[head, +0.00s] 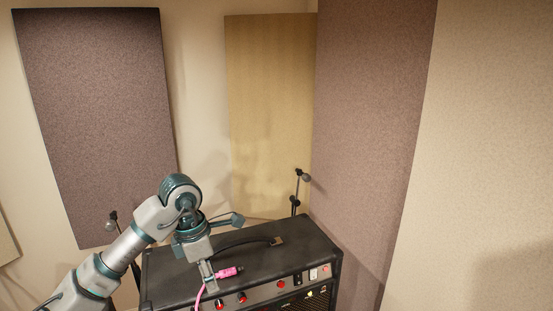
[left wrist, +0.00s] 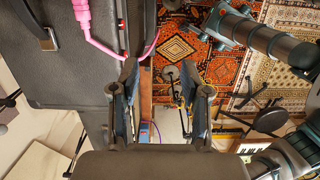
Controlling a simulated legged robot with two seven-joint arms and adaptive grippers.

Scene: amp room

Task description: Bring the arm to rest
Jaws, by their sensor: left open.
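My left arm comes in from the lower left in the head view, with the wrist bent down. My left gripper (head: 208,272) is over the front left part of a black amplifier (head: 262,245). In the left wrist view the gripper's two dark fingers (left wrist: 163,92) stand apart with nothing between them. A pink cable plug (head: 228,272) is at the amplifier's front top edge, just right of the fingers. Its pink cable (left wrist: 97,43) also shows in the left wrist view, left of the fingers and apart from them. My right gripper is not in view.
Small microphones on stands (head: 301,176) rise behind the amplifier. Acoustic panels (head: 95,120) line the walls. The left wrist view shows a patterned rug (left wrist: 185,50) below, with stand legs and a keyboard (left wrist: 253,147). The space above the amplifier is clear.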

